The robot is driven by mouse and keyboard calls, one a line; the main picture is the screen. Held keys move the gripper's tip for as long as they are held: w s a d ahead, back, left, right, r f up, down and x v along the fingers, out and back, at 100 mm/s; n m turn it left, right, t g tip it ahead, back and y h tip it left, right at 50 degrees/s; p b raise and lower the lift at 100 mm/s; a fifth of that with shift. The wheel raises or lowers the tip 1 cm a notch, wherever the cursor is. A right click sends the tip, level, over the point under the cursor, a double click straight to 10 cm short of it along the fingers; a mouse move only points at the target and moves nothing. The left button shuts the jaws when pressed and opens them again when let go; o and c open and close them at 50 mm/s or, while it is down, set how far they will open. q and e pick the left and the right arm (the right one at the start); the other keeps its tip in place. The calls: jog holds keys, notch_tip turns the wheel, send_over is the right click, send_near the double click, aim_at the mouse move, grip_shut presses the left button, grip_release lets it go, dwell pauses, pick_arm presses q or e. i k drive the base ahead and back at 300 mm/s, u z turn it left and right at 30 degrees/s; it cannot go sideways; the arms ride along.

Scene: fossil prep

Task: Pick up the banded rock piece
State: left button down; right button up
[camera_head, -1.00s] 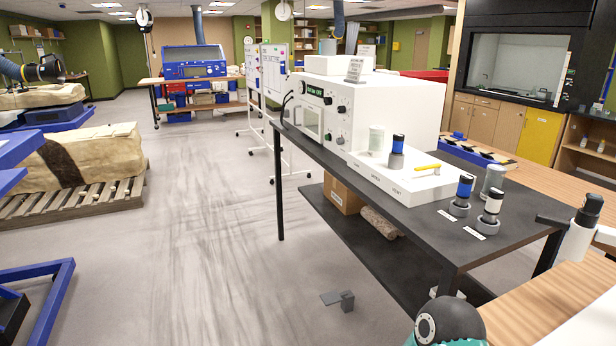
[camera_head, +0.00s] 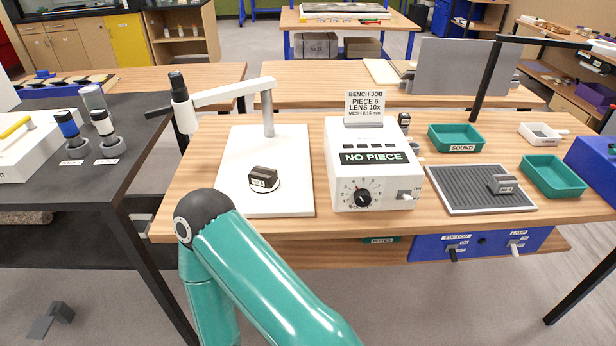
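A small dark block with a pale label (camera_head: 264,178) sits on the white base plate (camera_head: 236,205) of a stand on the wooden bench. A second small grey block with a label (camera_head: 502,184) lies on the dark ribbed mat (camera_head: 460,200) at the right. I cannot make out clear bands on either block, so I cannot tell which is the banded rock piece. One of my teal arms rises at the bottom centre, in front of the bench; its gripper is out of view. My other gripper is also out of view.
A white box (camera_head: 368,180) reads "NO PIECE", under a sign (camera_head: 365,103) reading "BENCH JOB PIECE 6 LENS 10x". Green trays (camera_head: 456,138) stand at right, one labelled "SOUND". A white stand arm (camera_head: 235,92) overhangs the plate. A dark bench (camera_head: 100,190) is at left.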

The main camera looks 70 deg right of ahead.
aim_at(266, 178)
jog(key=u, duration=1)
jog(key=i, duration=0.1)
jog(key=z, duration=2)
jog(key=k, duration=0.85)
jog(key=z, duration=0.2)
jog(key=i, duration=0.85)
